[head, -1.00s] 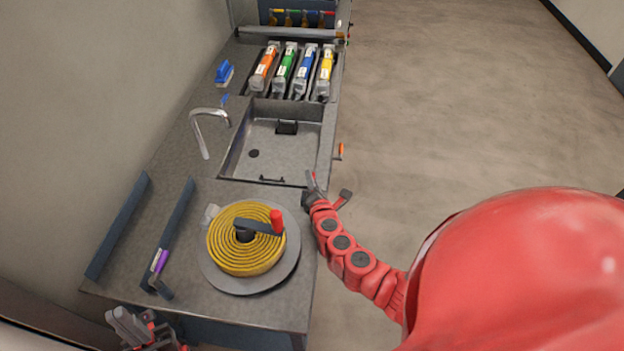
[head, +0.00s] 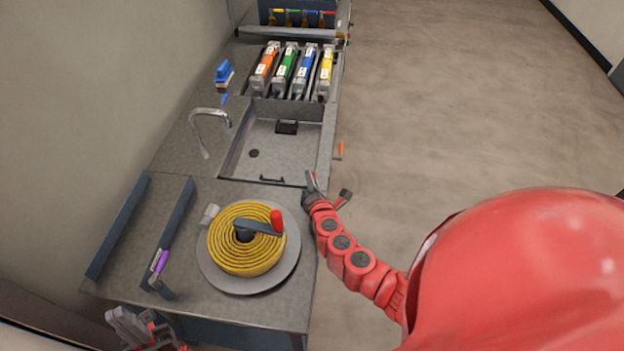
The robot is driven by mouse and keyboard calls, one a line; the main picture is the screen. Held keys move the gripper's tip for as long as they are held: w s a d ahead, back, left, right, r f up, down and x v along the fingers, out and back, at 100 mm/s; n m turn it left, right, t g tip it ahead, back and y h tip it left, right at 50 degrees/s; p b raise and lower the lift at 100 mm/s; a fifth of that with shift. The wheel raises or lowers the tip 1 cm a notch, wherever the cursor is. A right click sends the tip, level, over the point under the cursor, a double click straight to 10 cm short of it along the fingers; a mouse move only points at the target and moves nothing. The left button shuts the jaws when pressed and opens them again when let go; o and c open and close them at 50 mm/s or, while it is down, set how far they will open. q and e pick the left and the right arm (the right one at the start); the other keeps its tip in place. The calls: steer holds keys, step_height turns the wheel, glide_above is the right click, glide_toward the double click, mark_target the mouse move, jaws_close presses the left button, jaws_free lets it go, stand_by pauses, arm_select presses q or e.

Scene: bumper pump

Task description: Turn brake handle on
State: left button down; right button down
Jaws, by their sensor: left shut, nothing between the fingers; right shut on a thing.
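The hose reel, a coil of yellow hose (head: 228,250) on a round grey disc (head: 282,275), lies on the near bench. A dark crank with a red knob (head: 277,220) sits on top of it. My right gripper (head: 316,188) is at the bench's right edge, beside the sink's near corner. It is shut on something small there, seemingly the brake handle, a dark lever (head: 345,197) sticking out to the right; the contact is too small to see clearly. My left gripper (head: 135,325) is shut and empty at the lower left, by the bench's near edge.
A sink (head: 275,145) with a tap (head: 207,125) lies beyond the reel. Several coloured cartridges (head: 284,70) and a blue brush (head: 224,72) are further back. Dark rails and a purple-marked tool (head: 160,263) lie left of the reel. The floor right is clear.

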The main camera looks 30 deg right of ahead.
steer(key=shift+f, duration=0.1)
stand_by(0.3)
steer(key=shift+m+g+h+b, duration=0.3)
steer(key=shift+m+h+b, duration=0.45)
steer(key=shift+h, duration=0.15)
steer(key=shift+s+d+m+g+h+b, duration=0.25)
steer(key=shift+m+g+h+b, duration=0.15)
steer(key=shift+m+h+b, duration=0.25)
steer(key=shift+s+d+h, duration=0.1)
steer(key=shift+h, duration=0.15)
steer(key=c, duration=1.1)
jaws_free()
